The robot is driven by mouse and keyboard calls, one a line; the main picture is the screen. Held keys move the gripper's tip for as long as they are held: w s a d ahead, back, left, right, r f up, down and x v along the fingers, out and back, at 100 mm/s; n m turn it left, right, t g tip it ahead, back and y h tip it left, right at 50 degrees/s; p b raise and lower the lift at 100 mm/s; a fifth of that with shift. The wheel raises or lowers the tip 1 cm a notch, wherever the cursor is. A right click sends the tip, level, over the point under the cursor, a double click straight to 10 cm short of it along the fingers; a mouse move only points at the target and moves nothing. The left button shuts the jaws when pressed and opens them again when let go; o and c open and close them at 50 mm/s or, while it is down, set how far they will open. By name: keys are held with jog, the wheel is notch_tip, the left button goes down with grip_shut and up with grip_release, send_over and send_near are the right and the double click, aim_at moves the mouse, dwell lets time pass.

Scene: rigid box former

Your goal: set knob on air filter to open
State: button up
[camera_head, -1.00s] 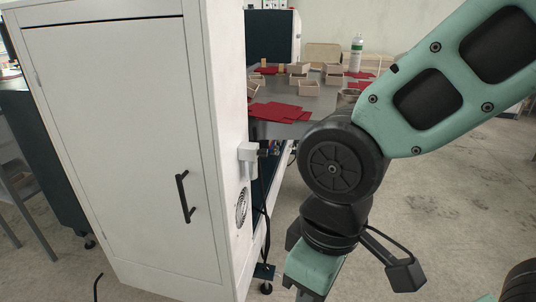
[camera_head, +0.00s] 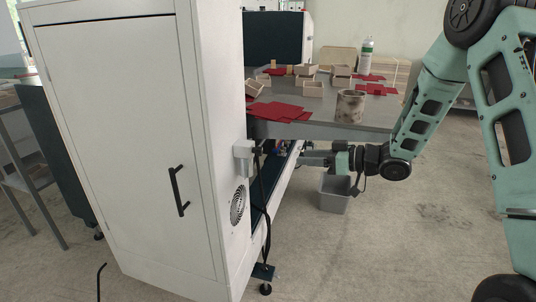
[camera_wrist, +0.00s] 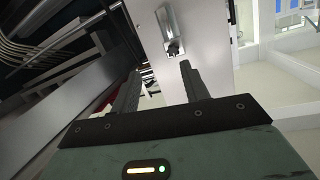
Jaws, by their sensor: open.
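My gripper (camera_head: 308,160) reaches left under the front edge of the work table, towards the machine's side. In the wrist view my gripper (camera_wrist: 159,70) is open, with its two dark fingers apart and nothing between them. Small dark and coloured parts (camera_head: 281,149) sit under the table left of the fingertips; they may include the air filter, but they are too small to tell.
A white cabinet (camera_head: 125,130) with a grey box (camera_head: 243,158) and hanging cable stands left. The table (camera_head: 345,131) above my gripper bears red sheets, boxes and a round tin (camera_head: 350,106). A grey bin (camera_head: 334,194) stands below it. Floor on the right is open.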

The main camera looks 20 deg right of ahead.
jog(key=s+d+y, duration=0.3)
jog(key=d, duration=0.1)
send_near(262, 151)
jog(key=shift+n, duration=0.3)
jog(key=x, duration=0.8)
jog(key=shift+w+a, duration=0.1)
jog(key=shift+w, duration=0.1)
jog(key=c, duration=1)
